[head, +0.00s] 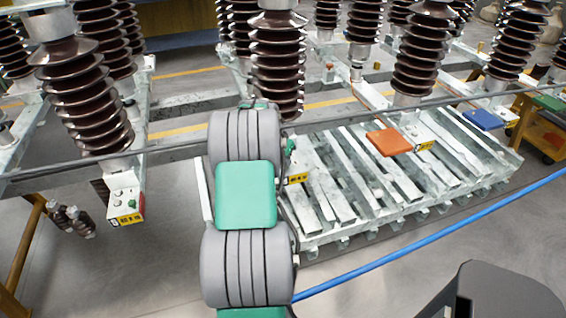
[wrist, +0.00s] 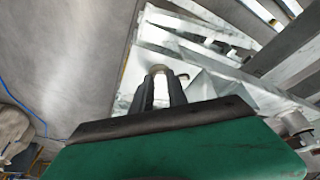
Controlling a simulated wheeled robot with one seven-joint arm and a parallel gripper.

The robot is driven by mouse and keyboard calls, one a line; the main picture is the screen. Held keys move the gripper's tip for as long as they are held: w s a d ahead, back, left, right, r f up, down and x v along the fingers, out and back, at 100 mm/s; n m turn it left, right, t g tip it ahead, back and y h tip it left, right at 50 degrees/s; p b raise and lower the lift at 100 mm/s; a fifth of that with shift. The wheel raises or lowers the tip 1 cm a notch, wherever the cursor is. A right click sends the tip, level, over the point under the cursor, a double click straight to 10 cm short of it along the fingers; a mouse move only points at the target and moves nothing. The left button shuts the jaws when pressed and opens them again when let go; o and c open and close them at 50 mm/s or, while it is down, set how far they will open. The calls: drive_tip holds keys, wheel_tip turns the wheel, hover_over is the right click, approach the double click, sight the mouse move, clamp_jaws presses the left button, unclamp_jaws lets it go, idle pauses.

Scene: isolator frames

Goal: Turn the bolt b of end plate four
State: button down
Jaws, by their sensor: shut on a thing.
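In the wrist view my gripper (wrist: 160,84) has its two dark fingers close together around a small pale, rounded bolt (wrist: 159,69) at their tips. The bolt stands at a pale metal end plate (wrist: 138,58). Most of the bolt is hidden between the fingers, and I cannot read which bolt or plate it is. In the head view my grey and green arm hides the gripper and this bolt. A yellow label (head: 298,179) shows just right of the arm.
Brown ribbed insulators (head: 277,60) stand on metal frames close around my arm. Another end plate (head: 124,202) with buttons and a yellow label is at left. Slatted metal frames (head: 350,190) and an orange plate (head: 389,142) lie at right. A blue hose (head: 430,245) crosses open floor.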

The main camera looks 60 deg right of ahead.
drive_tip(key=n+t, duration=0.1)
drive_tip(key=n, duration=0.1)
drive_tip(key=n+b, duration=0.1)
drive_tip(key=n, duration=0.1)
drive_tip(key=n+t+b, duration=0.1)
drive_tip(key=n, duration=0.1)
drive_tip(key=shift+s+n+t, duration=0.3)
drive_tip(key=shift+s, duration=0.05)
drive_tip(key=n+y, duration=0.1)
drive_tip(key=n, duration=0.1)
drive_tip(key=n+t, duration=0.1)
drive_tip(key=n, duration=0.2)
drive_tip(key=shift+s+d+n+t+y+b, duration=0.2)
drive_tip(key=shift+n+t+y+b, duration=0.1)
drive_tip(key=shift+y, duration=0.1)
drive_tip(key=c, duration=1.6)
unclamp_jaws()
drive_tip(key=v, duration=0.7)
drive_tip(key=shift+s+r, duration=0.2)
drive_tip(key=shift+r, duration=0.15)
